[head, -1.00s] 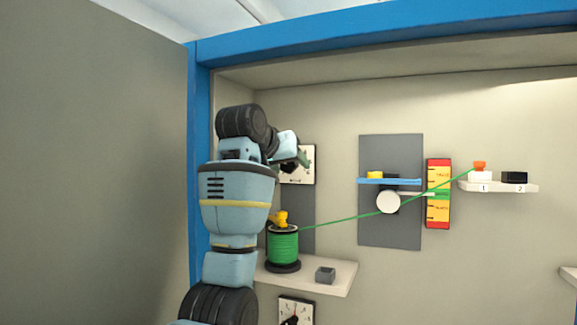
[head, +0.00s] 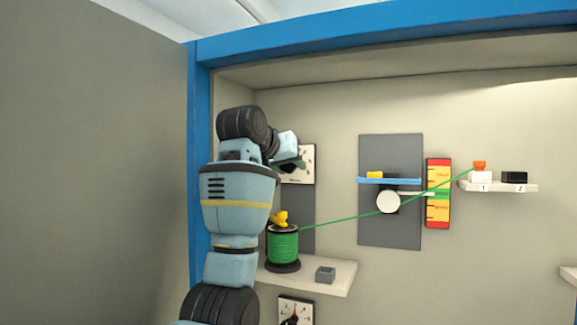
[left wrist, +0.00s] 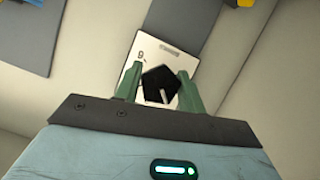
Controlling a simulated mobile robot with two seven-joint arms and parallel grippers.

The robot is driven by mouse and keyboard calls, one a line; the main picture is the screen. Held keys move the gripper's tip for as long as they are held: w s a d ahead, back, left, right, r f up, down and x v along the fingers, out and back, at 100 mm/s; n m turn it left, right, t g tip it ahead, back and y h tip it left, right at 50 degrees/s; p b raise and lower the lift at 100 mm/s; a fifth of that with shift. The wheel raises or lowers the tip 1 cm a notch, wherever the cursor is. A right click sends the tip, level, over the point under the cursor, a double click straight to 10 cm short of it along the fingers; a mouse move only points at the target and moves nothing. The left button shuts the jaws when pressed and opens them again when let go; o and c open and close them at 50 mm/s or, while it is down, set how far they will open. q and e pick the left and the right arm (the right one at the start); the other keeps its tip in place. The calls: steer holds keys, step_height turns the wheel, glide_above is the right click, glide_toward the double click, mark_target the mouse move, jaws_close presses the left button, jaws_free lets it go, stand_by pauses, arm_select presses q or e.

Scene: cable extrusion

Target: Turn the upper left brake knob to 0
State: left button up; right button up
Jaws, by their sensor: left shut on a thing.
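The upper left brake knob (left wrist: 160,86) is a black, angular knob with a light pointer mark, on a white dial plate (head: 307,165). In the left wrist view the two green fingers of my left gripper (left wrist: 161,88) stand on either side of the knob, shut on it. In the head view my left gripper (head: 291,163) is at the dial and hides the knob and part of the scale. Only a few scale marks show, too small to read surely. My right gripper is in neither view.
Below the dial, a green cable spool (head: 283,246) and a small grey box (head: 325,274) stand on a shelf (head: 335,285). A green cable (head: 345,222) runs from the spool past a white roller (head: 388,202) to the right. A second dial (head: 296,311) is lower down.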

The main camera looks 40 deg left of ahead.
arm_select(q)
steer(key=shift+n+t+h, duration=0.5)
steer(key=shift+n+h, duration=0.3)
steer(key=shift+n, duration=0.3)
steer(key=n+t+h, duration=0.1)
steer(key=n, duration=0.2)
steer(key=shift+h, duration=0.3)
steer(key=n+t+h, duration=0.1)
steer(key=n, duration=0.2)
steer(key=shift+n+t, duration=0.9)
steer(key=shift+n, duration=0.9)
steer(key=o, duration=1)
steer(key=shift+c, duration=0.2)
steer(key=shift+s, duration=0.15)
